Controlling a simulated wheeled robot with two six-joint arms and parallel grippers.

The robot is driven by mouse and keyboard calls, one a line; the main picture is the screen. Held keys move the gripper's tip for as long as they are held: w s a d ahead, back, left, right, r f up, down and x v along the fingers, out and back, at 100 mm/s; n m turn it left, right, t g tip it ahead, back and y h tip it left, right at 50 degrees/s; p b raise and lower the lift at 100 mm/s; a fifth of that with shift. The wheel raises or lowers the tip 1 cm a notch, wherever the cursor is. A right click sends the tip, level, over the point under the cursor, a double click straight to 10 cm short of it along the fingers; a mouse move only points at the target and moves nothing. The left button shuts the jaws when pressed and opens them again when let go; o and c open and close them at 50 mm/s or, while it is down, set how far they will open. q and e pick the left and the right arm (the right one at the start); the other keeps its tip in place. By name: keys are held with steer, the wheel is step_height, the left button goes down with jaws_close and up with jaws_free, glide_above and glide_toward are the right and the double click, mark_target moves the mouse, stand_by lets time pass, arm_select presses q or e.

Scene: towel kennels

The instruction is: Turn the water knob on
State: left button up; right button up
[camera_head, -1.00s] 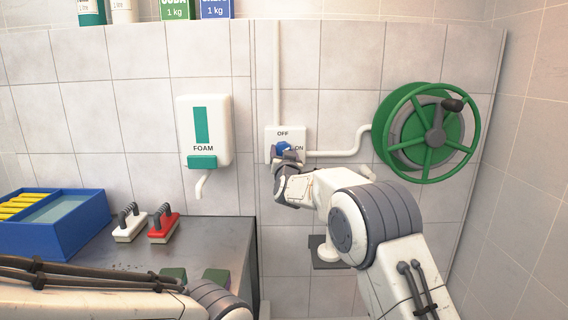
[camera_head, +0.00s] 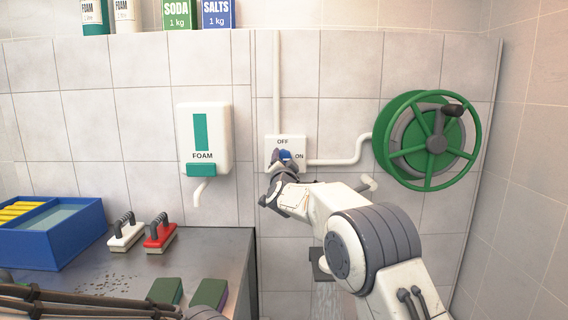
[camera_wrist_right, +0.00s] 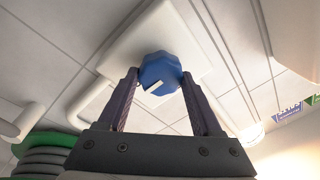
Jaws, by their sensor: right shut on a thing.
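The blue water knob (camera_head: 285,155) sits on a white wall plate (camera_head: 271,145) marked OFF above and ON at the right. My right gripper (camera_head: 279,160) is shut on the knob; its arm comes in from the lower right. In the right wrist view, the knob (camera_wrist_right: 160,70) is between the two fingers of the gripper (camera_wrist_right: 158,82), and a white mark shows on its face. Streaks of water (camera_head: 326,298) fall below a dark grey outlet (camera_head: 319,264), partly hidden by my right arm. My left arm crosses the bottom left, but its gripper is out of view.
A foam dispenser (camera_head: 204,140) hangs left of the plate, and a green hose reel (camera_head: 386,135) at the right. A blue tub (camera_head: 45,248), white brush (camera_head: 125,236), red brush (camera_head: 160,237) and green blocks (camera_head: 165,290) stand on the grey counter (camera_head: 215,250).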

steer(key=shift+f, duration=0.1)
steer(key=o, duration=1.4)
steer(key=shift+c, duration=0.2)
steer(key=shift+s, duration=0.1)
steer(key=s+f+b, duration=0.1)
steer(key=s+b, duration=0.2)
steer(key=s, duration=0.7)
steer(key=shift+s, duration=0.15)
steer(key=shift+f, duration=0.15)
